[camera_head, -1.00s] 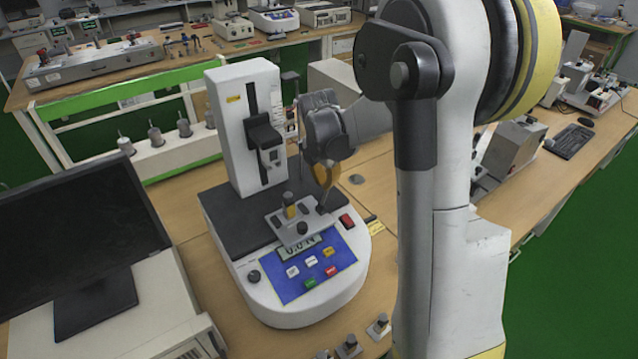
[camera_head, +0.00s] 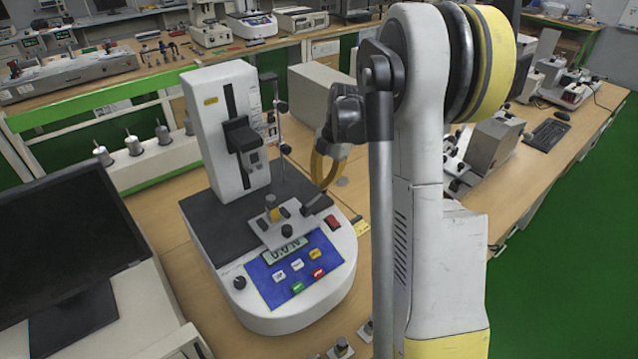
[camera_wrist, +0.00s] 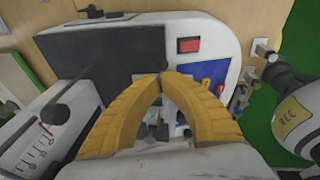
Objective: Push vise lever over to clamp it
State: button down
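The vise (camera_head: 268,228) is a small grey metal plate with a block and dark knobs, on the black bed of the white test machine (camera_head: 225,115). Its dark lever (camera_head: 317,204) points right and slightly back, past the bed's edge. My gripper (camera_head: 324,187) has yellow curved fingers. It is just above the lever's outer end; I cannot tell whether they touch. In the wrist view, the gripper's fingertips (camera_wrist: 164,77) meet with nothing visible between them. The vise shows partly between the fingers there (camera_wrist: 168,118), and the lever is hard to make out.
A red switch (camera_head: 332,222) and a blue button panel (camera_head: 295,269) are on the machine's base. The machine's column stands behind the vise. A black monitor (camera_head: 62,245) is at left. Small metal parts (camera_head: 341,347) lie at the front. Some bench is clear right of the machine.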

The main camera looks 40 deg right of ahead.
jog(key=shift+a, duration=0.15)
jog(key=shift+a+f+b, duration=0.3)
jog(key=shift+a, duration=0.35)
